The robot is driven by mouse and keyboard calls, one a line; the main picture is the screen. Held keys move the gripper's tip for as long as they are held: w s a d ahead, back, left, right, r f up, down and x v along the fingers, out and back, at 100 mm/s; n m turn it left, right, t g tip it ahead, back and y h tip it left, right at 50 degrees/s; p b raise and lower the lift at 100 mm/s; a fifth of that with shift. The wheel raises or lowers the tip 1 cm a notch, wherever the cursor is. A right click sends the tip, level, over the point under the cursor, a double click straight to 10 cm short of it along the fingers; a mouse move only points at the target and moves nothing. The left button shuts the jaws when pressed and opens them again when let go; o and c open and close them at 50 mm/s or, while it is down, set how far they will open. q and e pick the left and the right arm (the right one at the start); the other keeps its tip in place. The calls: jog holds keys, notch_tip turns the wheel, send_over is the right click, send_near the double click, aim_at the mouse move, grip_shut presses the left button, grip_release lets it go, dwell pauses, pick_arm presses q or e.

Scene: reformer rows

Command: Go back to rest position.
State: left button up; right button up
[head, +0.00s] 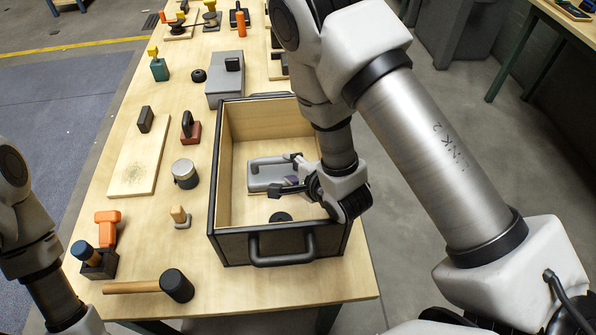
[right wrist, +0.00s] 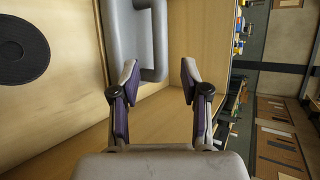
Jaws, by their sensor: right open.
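My right gripper (head: 290,180) reaches in over the open wooden drawer box (head: 225,185) from the right. A black disc (head: 281,216) lies on the box floor and also shows in the right wrist view (right wrist: 20,48). My left arm shows at the left edge, but its gripper is out of view.
The wooden table (head: 215,290) holds a mallet (head: 176,286), a grey cylinder (head: 186,174), an orange tool (head: 107,226), a pale board (head: 133,178) and a grey box (head: 226,92). The box's black-edged walls stand around my right gripper. Floor is open at left.

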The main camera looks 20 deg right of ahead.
jog(key=v, duration=0.3)
jog(key=shift+s+d+r, duration=0.1)
jog(key=shift+s, duration=0.15)
jog(key=shift+r, duration=0.1)
